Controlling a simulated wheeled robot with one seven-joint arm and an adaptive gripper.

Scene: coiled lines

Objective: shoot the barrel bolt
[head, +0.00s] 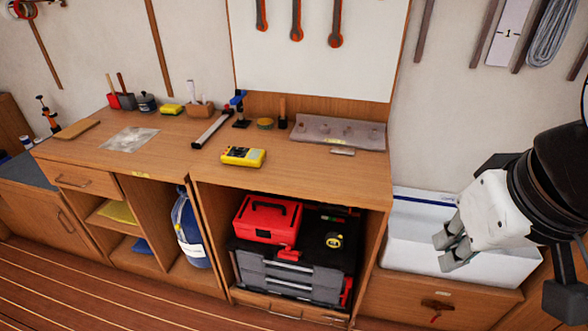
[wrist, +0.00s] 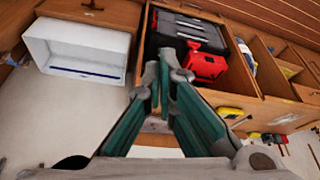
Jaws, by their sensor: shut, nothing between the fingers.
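I cannot pick out the barrel bolt with certainty. A grey plate with several small knobs (head: 340,130) lies at the back right of the wooden bench, with a small metallic piece (head: 343,151) in front of it. A small dark-red and brown fitting (head: 437,305) sits on the wooden front below the white bin; it is too small to make out. My gripper (head: 452,250) is in front of the white bin at the right, apart from the bench. In the wrist view its fingers (wrist: 168,85) are together with nothing seen between them.
The white bin (head: 410,262) stands right of the bench (head: 180,155). A yellow meter (head: 243,156) lies on the bench top. A red toolbox (head: 267,219) sits on grey drawers in the open bay. A blue bottle (head: 190,230) stands left of it. The floor in front is clear.

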